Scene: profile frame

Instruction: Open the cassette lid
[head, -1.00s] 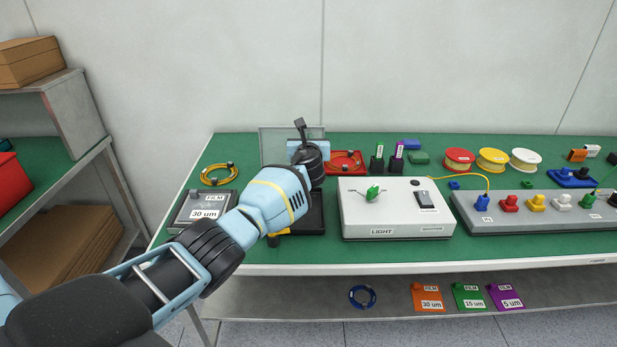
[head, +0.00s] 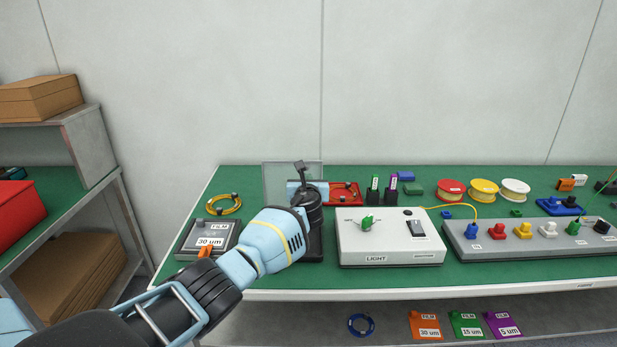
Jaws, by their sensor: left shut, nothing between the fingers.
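A dark flat box (head: 191,241) labelled "FILM 30 um" lies at the table's left end; it looks like the cassette. Its top looks shut and flat, with a small dark knob (head: 200,222) near the left rear. An orange piece (head: 206,250) shows at its front, partly behind my left arm. My left gripper (head: 300,172) is to the right of the box, apart from it, shut and empty. Its tip is in front of an upright clear panel (head: 275,177) and above a black base (head: 315,246), mostly hidden by the wrist. My right gripper is out of view.
A yellow cable coil (head: 223,204) lies behind the box. A grey light box (head: 390,245) with a green knob stands to the right of the black base. A red tray (head: 345,199), spools and a connector strip (head: 530,240) fill the back and right. Film cards lie on the lower shelf.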

